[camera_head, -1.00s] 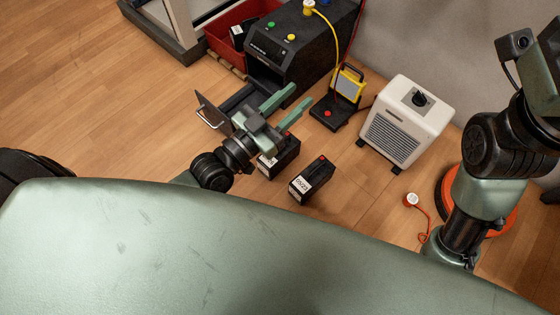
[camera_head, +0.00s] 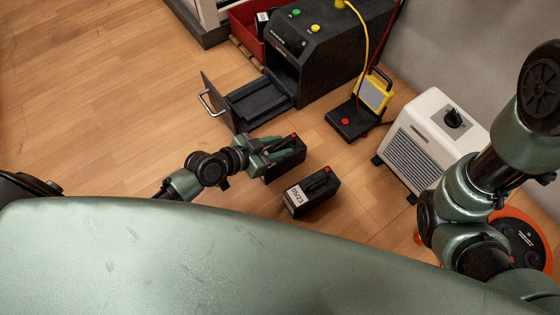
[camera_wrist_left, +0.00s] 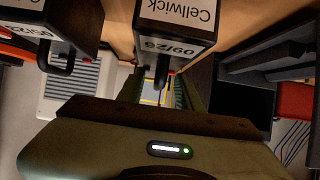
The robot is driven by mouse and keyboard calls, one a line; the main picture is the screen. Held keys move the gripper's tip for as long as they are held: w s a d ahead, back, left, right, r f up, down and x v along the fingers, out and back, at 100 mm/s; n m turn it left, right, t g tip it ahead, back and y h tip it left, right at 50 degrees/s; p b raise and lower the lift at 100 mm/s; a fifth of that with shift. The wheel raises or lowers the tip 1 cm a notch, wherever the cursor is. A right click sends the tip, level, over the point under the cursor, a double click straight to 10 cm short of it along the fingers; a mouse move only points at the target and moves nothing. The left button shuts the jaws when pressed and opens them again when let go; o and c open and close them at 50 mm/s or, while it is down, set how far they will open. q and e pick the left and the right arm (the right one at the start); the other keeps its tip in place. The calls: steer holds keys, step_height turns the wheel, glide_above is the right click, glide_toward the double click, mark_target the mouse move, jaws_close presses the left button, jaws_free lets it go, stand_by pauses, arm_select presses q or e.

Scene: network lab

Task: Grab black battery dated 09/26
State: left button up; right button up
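A black battery (camera_head: 290,172) stands on the floor, partly hidden by my left gripper (camera_head: 288,150). In the left wrist view the battery's white label (camera_wrist_left: 178,28) reads Cellwick and 09/26, and its black handle shows below. My left gripper's green fingers (camera_wrist_left: 158,88) are apart, one on each side of the handle; contact cannot be told. A second black battery (camera_head: 318,192) with a red cap stands nearer me, to the right; its label looks like 05/23. It also shows at the left wrist view's upper left (camera_wrist_left: 55,45). My right gripper is out of view.
A black machine (camera_head: 325,50) with an open drawer (camera_head: 258,103) stands behind the batteries. Floor at left is clear.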

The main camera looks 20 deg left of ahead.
arm_select(q)
steer(key=shift+w+d, duration=0.15)
jaws_close()
stand_by(1.3)
steer(key=shift+w+r, duration=0.1)
